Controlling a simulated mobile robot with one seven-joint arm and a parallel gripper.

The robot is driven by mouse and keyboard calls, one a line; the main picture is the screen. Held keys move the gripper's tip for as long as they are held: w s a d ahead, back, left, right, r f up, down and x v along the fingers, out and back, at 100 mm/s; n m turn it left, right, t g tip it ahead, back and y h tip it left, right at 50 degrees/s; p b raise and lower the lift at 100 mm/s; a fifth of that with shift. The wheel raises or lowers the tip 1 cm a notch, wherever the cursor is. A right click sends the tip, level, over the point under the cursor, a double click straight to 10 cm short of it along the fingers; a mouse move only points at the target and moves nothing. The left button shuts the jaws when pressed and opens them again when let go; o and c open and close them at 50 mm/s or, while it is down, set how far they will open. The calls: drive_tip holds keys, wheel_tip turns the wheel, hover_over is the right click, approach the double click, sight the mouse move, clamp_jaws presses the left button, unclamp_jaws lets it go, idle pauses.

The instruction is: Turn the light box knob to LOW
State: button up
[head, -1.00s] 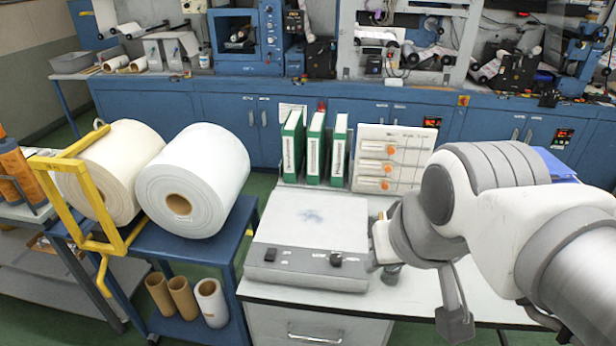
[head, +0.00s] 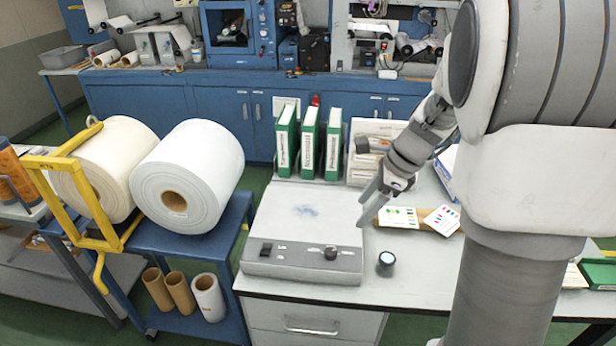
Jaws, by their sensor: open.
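The light box (head: 303,233) is a flat grey-white box on the white table. Its sloped front panel has a dark knob (head: 330,252) on the right and a black switch (head: 266,249) on the left. The labels are too small to read, so the knob's setting cannot be told. My gripper (head: 367,210) is open and empty at the box's right edge, up and to the right of the knob and apart from it. Its fingers point down and to the left. Nothing hides the knob.
A small round dark-rimmed object (head: 386,261) stands right of the box. Colour cards (head: 418,219) lie further right. Green binders (head: 310,148) stand behind the box. A blue cart (head: 190,250) with white rolls (head: 188,178) is at the left.

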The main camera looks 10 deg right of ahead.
sight(332, 252)
drive_tip(key=w+a+f, duration=0.1)
drive_tip(key=f, duration=0.5)
drive_tip(key=w+a+f+m+b, duration=0.1)
drive_tip(key=w+a+f, duration=0.1)
drive_tip(key=f, duration=0.4)
drive_tip(key=w+a+f+m, duration=0.1)
drive_tip(key=f, duration=0.5)
drive_tip(key=shift+w+a+b, duration=0.3)
drive_tip(key=shift+a+b, duration=0.05)
clamp_jaws()
